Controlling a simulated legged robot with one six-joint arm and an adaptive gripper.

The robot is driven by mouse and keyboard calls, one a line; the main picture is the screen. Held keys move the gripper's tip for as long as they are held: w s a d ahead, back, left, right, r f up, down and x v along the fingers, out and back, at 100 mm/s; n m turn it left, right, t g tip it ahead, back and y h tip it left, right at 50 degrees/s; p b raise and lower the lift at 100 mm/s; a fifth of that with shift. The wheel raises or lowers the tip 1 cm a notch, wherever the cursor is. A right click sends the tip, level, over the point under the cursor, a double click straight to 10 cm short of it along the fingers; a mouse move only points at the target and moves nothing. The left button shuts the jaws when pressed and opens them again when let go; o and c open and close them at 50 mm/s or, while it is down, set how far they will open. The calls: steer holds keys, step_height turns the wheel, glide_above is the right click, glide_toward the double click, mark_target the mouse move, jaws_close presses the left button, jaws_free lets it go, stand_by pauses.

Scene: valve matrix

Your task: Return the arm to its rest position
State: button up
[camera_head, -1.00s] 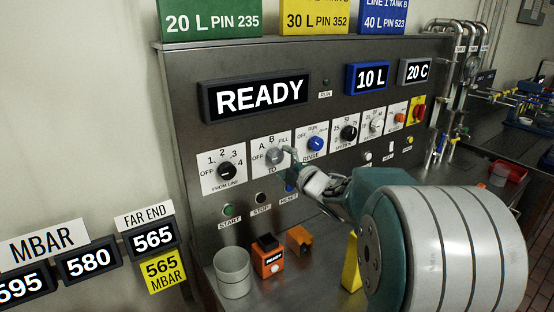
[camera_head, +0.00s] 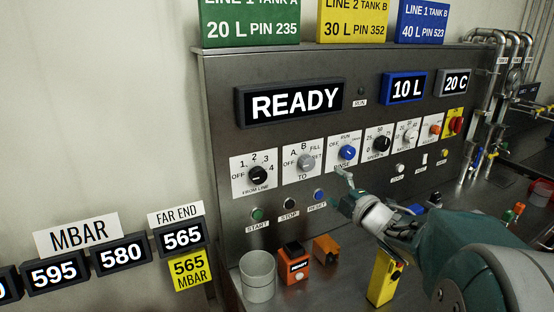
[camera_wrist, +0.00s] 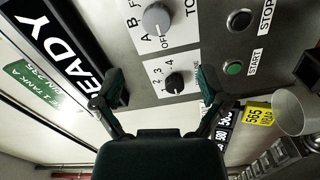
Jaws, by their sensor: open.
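My gripper (camera_head: 343,184) is in front of the steel control panel (camera_head: 215,100), just below the blue RINSE knob (camera_head: 347,153) and right of the RESET button (camera_head: 318,195). In the wrist view my gripper (camera_wrist: 160,93) has its two fingers spread wide with nothing between them. The black FROM LINE knob (camera_wrist: 174,81) shows beyond the fingers, and the grey TO knob (camera_wrist: 156,18) is above it. My arm reaches in from the lower right of the head view. The gripper appears apart from the panel face.
The ledge below holds a grey cup (camera_head: 257,277), an orange device (camera_head: 293,262), an orange-brown block (camera_head: 326,248) and a yellow device (camera_head: 383,277). The display (camera_head: 292,102) reads READY. Pipes (camera_head: 505,75) stand at the right. Pressure displays (camera_head: 121,254) are at lower left.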

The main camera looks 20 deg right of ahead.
steer(key=shift+r, duration=0.1)
steer(key=s+a+f+m+g+h, duration=0.1)
steer(key=s+a+m+g, duration=0.3)
steer(key=s, duration=0.4)
steer(key=s+a+f+m+g+h, duration=0.1)
steer(key=s+a+f+m+g, duration=0.3)
steer(key=s+m, duration=0.4)
steer(key=s+a+f+m+g+h, duration=0.1)
steer(key=s+a+m+g, duration=0.3)
steer(key=s, duration=0.4)
steer(key=a+f+m, duration=0.1)
steer(key=a, duration=0.1)
steer(key=shift+s+a+f+m, duration=0.15)
steer(key=shift+s+a+m, duration=0.2)
steer(key=shift+m, duration=0.05)
